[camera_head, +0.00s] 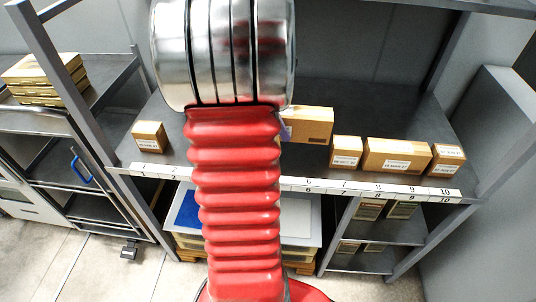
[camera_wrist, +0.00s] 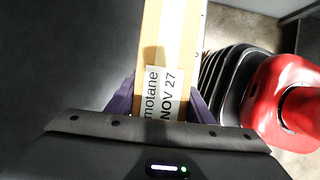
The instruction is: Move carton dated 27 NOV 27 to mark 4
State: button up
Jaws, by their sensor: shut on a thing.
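A tan carton (camera_wrist: 172,35) fills the middle of the wrist view, with a white label ending in "motane" and "NOV 27"; the day number is hidden. My gripper (camera_wrist: 160,100) is shut on it, a purple finger on each side. In the head view a long carton (camera_head: 308,124) shows right of my red arm, near marks 5 and 6, its left part hidden. It seems to be the held one. The numbered strip (camera_head: 325,187) runs along the shelf's front edge. Mark 4 is hidden behind my arm.
A small carton (camera_head: 149,135) stands near mark 1. To the right stand a small carton (camera_head: 346,150) at mark 7, a long carton (camera_head: 397,155) around marks 8 and 9, and another (camera_head: 447,158) at mark 10. The shelf (camera_head: 172,120) looks bare right of mark 1.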

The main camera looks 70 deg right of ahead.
jog(key=shift+w, duration=0.1)
jog(key=shift+f, duration=3.1)
jog(key=shift+f, duration=1.85)
jog(key=o, duration=1.4)
jog(key=shift+f, duration=0.1)
